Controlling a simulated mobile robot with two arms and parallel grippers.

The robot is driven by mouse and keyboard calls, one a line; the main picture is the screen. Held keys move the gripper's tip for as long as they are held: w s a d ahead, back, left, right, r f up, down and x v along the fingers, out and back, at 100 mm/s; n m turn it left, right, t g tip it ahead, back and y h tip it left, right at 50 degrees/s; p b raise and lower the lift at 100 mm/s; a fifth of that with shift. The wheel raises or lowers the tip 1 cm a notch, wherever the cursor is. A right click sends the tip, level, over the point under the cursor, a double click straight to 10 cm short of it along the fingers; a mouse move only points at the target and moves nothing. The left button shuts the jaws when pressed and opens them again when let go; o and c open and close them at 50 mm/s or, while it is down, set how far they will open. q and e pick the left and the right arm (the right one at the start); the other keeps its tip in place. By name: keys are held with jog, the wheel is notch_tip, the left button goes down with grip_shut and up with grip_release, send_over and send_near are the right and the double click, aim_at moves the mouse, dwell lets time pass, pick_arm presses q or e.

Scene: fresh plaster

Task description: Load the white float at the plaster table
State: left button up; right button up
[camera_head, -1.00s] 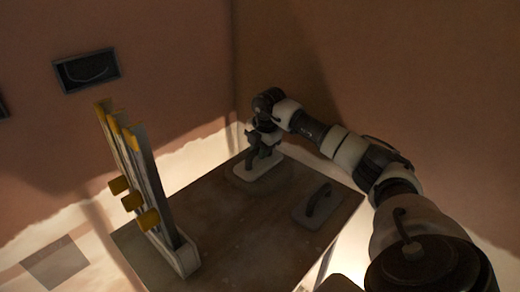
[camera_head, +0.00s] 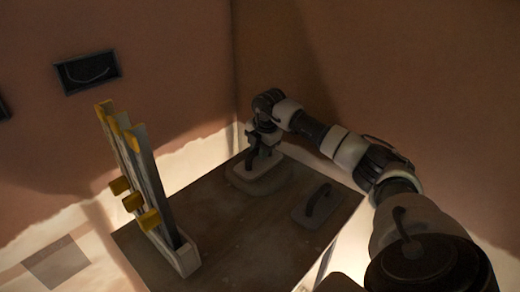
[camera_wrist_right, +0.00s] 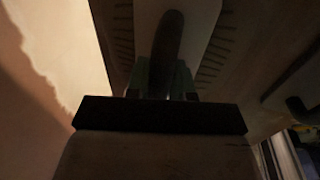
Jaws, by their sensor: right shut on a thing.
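My right gripper (camera_head: 258,147) is shut on the dark handle of the white float (camera_head: 268,163), at the far corner of the brown plaster table (camera_head: 225,238). The float's pale plate is level and seems slightly above the tabletop, with a dull rounded patch (camera_head: 256,188) below it; I cannot tell if this is plaster or shadow. In the right wrist view, the fingers (camera_wrist_right: 163,82) close around the handle (camera_wrist_right: 167,40) and the pale plate (camera_wrist_right: 200,25) lies behind it. My left gripper is not in view.
A grey float (camera_head: 316,206) with a dark handle lies at the table's right side. A rack of upright levels with yellow ends (camera_head: 150,190) stands at the left edge. The table's middle and front are clear. Walls meet close behind the table's far corner.

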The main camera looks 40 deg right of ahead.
dwell(0.4)
notch_tip(320, 180, up, 7)
jog(key=p, duration=0.6)
dwell(0.4)
dwell(0.5)
